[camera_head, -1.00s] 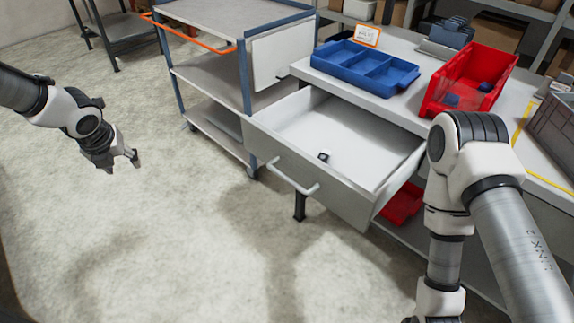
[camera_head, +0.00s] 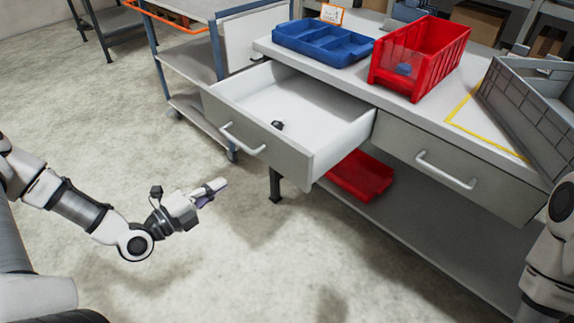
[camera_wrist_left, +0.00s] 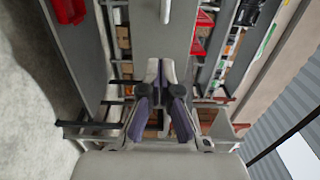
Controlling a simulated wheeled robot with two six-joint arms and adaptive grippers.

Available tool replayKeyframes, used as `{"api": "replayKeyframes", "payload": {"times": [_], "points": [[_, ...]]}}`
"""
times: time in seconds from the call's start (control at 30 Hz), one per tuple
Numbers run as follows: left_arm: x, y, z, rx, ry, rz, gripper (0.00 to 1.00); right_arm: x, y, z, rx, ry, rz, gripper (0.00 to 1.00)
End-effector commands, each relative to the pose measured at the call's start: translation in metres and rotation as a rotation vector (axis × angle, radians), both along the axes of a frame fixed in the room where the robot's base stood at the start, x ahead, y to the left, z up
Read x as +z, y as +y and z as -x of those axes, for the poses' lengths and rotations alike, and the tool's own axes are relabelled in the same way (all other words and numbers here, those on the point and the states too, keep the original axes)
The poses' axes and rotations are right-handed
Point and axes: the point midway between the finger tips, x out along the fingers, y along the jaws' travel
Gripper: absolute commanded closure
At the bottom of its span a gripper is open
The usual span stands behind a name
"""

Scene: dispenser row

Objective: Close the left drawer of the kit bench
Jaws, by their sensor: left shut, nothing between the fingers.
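The left drawer (camera_head: 290,110) of the kit bench (camera_head: 440,108) is pulled out, with its bar handle (camera_head: 242,140) on the front panel. A small dark object (camera_head: 277,125) lies inside it. The right drawer (camera_head: 450,165) is shut flush. My left gripper (camera_head: 221,186) is shut and empty. In the head view it appears below and left of the drawer front, apart from the handle. In the left wrist view its fingers (camera_wrist_left: 161,68) point toward a grey panel. My right gripper is out of view; only part of that arm shows at the right edge.
On the bench top stand a blue divided tray (camera_head: 322,42), a red bin (camera_head: 418,55) and a grey crate (camera_head: 530,105). Another red bin (camera_head: 360,175) sits under the drawers. A grey cart (camera_head: 190,65) stands left of the bench. Open floor lies in front.

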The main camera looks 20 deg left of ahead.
Motion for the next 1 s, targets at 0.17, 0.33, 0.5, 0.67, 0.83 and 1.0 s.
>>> {"api": "replayKeyframes", "payload": {"times": [0.17, 0.33, 0.5, 0.67, 0.83, 1.0], "points": [[-0.004, -0.01, -0.018, -0.012, -0.001, -0.008, 1.0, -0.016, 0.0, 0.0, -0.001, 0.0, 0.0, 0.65], [-0.004, -0.022, -0.047, -0.013, -0.003, -0.012, 1.0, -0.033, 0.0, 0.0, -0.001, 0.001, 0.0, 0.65], [-0.002, -0.036, -0.08, -0.012, -0.003, -0.013, 1.0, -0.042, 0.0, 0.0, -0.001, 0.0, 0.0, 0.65], [0.0, -0.048, -0.109, -0.011, -0.004, -0.011, 1.0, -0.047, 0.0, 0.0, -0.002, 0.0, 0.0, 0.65], [0.001, -0.054, -0.126, -0.007, -0.002, -0.007, 1.0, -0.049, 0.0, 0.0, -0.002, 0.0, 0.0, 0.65], [0.002, -0.055, -0.13, -0.006, -0.002, -0.006, 1.0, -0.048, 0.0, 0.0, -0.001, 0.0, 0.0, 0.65]]}}
